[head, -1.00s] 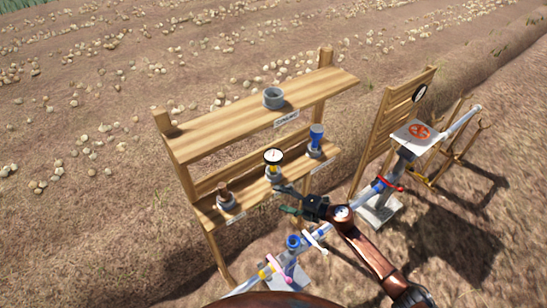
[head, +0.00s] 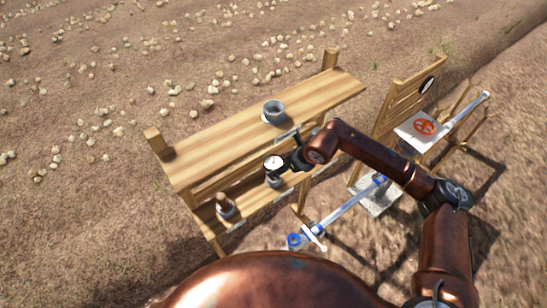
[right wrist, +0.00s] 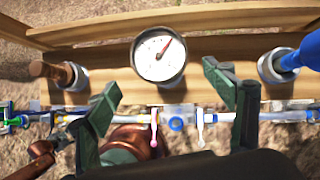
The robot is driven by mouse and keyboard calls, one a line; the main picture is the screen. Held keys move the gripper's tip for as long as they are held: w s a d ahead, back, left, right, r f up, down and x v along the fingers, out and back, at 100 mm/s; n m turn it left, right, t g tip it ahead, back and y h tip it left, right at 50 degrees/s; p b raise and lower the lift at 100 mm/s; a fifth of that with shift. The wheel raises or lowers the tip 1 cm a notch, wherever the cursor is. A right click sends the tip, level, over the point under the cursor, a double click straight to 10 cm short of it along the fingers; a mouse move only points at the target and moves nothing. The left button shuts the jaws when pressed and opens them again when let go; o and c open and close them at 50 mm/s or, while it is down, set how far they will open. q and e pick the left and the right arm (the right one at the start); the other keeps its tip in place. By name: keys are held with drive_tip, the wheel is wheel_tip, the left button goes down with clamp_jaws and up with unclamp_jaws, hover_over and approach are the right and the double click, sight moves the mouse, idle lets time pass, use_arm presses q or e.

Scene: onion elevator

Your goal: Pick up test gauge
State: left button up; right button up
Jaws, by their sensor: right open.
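The test gauge has a round white dial with a dark rim and a red needle. It stands in a grey holder on the lower shelf, with its dial (head: 272,162) in the middle of the head view and large at the top centre of the right wrist view (right wrist: 158,54). My right gripper (head: 285,162) is just to the right of the gauge in the head view. In the right wrist view its two green fingers (right wrist: 160,82) are spread wide, with the gauge between and beyond them. Nothing is held. My left gripper is not in view.
A brown-handled tool (head: 224,204) stands left of the gauge on the lower shelf. A blue tool (right wrist: 299,52) stands to its right. The upper shelf (head: 215,135) overhangs behind and bears a grey cup (head: 274,112). Pipework (head: 335,215) runs in front of the rack.

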sight(274, 166)
drive_tip(key=shift+w+f, duration=0.1)
drive_tip(key=shift+w, duration=0.25)
drive_tip(key=shift+w+a+f, duration=0.1)
drive_tip(key=shift+a+f, duration=0.1)
drive_tip(key=shift+w+a+f+p, duration=0.15)
drive_tip(key=shift+a+f+p, duration=0.2)
drive_tip(key=shift+f+p, duration=0.2)
drive_tip(key=p+x, duration=0.1)
drive_tip(key=x, duration=0.3)
drive_tip(key=shift+w+a+f, duration=0.1)
drive_tip(key=shift+w+f, duration=0.05)
drive_tip(key=shift+f, duration=0.15)
drive_tip(key=shift+w+a+f, duration=0.1)
drive_tip(key=shift+f, duration=0.25)
drive_tip(key=c, duration=1.5)
